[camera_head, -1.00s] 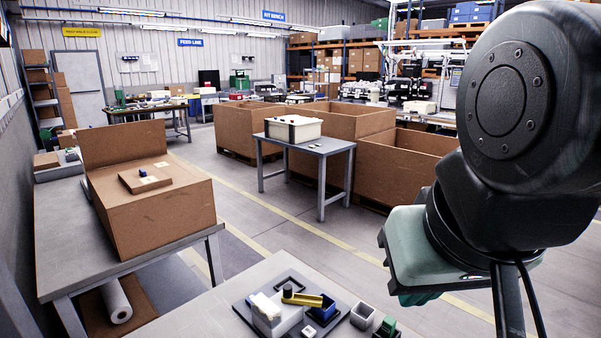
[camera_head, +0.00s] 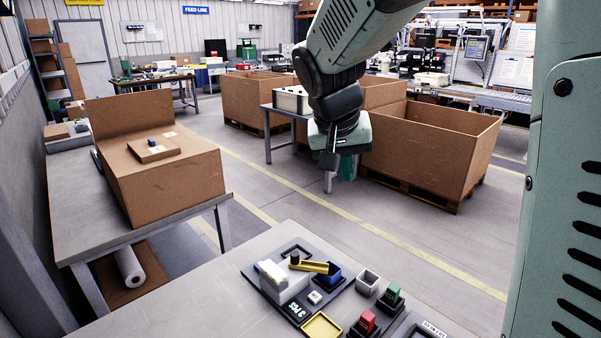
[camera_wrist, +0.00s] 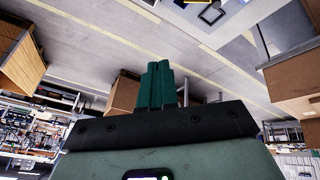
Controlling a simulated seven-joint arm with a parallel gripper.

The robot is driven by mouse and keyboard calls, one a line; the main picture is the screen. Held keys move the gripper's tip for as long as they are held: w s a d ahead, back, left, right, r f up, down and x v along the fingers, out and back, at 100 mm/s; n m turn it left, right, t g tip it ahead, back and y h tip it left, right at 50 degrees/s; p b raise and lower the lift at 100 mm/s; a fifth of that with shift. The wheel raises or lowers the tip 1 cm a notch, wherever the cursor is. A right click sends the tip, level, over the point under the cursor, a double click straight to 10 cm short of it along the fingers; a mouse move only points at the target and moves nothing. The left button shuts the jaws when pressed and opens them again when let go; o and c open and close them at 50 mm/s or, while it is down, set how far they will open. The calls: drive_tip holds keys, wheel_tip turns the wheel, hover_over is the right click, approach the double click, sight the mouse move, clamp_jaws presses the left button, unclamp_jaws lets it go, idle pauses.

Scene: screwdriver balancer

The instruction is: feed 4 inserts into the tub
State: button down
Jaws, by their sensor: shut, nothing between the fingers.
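My gripper (camera_head: 345,172) hangs above the open floor in front of the big cartons, past the far edge of the near bench. Its teal fingers (camera_wrist: 155,85) are together and empty in the wrist view. On the near bench, a white holder (camera_head: 285,290) with a pale stack in its top stands on a dark board. The pale stack (camera_head: 272,272) may be the inserts; I cannot count them. I cannot tell which is the task's tub.
A brown carton (camera_head: 165,185) stands on the left table. Large cartons (camera_head: 430,150) stand behind my gripper. The near bench's left part is clear.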

drive_tip(key=w+a+f+h, duration=0.2)
drive_tip(key=w+a+f, duration=0.7)
drive_tip(key=w+f, duration=0.3)
drive_tip(key=w+a+f+n+t, duration=0.3)
drive_tip(key=a+f, duration=0.9)
drive_tip(key=f, duration=0.4)
drive_tip(key=shift+w+h, duration=0.3)
drive_tip(key=shift+w, duration=0.35)
drive_tip(key=shift+f, duration=4.45)
drive_tip(key=shift+f, duration=0.4)
